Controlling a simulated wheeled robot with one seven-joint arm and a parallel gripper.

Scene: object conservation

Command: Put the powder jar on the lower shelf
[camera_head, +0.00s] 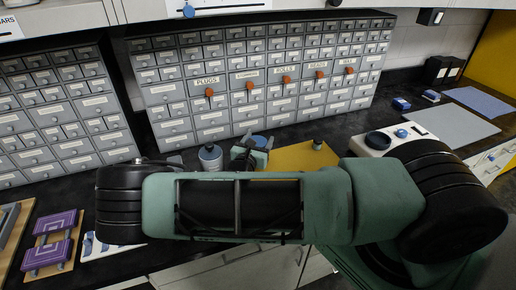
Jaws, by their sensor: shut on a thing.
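My gripper (250,152) shows just beyond my green arm, low over the dark counter, and is partly hidden by it. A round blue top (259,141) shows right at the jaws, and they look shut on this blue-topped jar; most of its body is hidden. A grey jar (210,158) with a bluish lid stands upright on the counter to the left of the gripper, apart from it. I cannot tell from labels which one is the powder jar. No lower shelf can be clearly made out.
Grey drawer cabinets (260,80) with orange tags line the wall behind. A yellow board (302,156) lies right of the gripper, then a white device (410,134) with a dark disc. Purple blocks (50,240) sit at lower left. A grey mat (440,124) lies at right.

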